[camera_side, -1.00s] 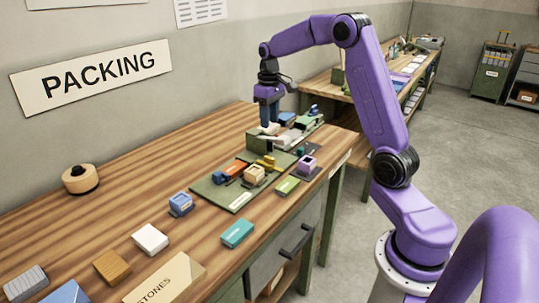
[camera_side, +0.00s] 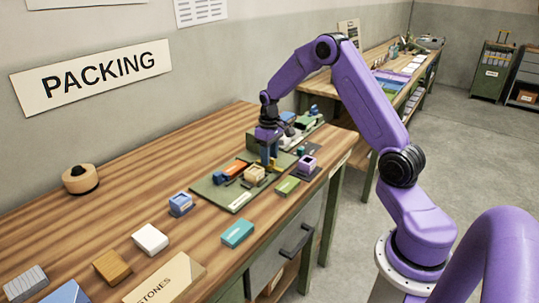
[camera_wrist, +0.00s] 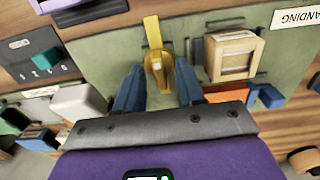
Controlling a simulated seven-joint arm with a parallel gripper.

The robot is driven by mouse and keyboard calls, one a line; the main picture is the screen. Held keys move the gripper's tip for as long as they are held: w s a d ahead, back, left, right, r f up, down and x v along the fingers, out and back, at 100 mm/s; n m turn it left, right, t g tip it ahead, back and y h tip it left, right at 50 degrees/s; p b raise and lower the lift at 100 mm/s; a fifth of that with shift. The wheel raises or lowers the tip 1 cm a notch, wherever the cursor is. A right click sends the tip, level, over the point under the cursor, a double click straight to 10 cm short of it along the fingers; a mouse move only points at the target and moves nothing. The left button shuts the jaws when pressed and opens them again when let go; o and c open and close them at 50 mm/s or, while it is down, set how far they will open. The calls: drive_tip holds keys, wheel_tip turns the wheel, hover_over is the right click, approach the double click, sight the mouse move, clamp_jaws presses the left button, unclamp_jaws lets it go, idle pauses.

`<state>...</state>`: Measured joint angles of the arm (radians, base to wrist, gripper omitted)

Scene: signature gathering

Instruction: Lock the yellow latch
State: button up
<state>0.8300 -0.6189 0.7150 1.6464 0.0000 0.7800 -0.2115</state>
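The yellow latch (camera_wrist: 157,62) shows in the wrist view as a narrow upright piece with a wider rounded part, on a green board (camera_wrist: 280,62). My gripper (camera_wrist: 158,72) is open, with one blue finger on each side of the latch. I see gaps between the latch and both fingers, so it is not gripped. In the side view my gripper (camera_side: 268,158) points down at the far part of the green board (camera_side: 237,199), low over it. There the fingers hide most of the latch.
A wooden box (camera_wrist: 233,58) stands close right of the latch on the board, with an orange block (camera_wrist: 226,93) near it. A purple block (camera_side: 308,164) sits on a dark plate. Loose blocks, including a teal one (camera_side: 237,233), lie nearer on the table.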

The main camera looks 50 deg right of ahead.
clamp_jaws()
drive_tip(key=shift+m, duration=0.3)
drive_tip(key=m, duration=0.3)
drive_tip(key=shift+m, duration=0.4)
drive_tip(key=m, duration=0.4)
drive_tip(key=shift+r, duration=0.1)
drive_tip(key=m, duration=0.5)
drive_tip(key=shift+m, duration=2.2)
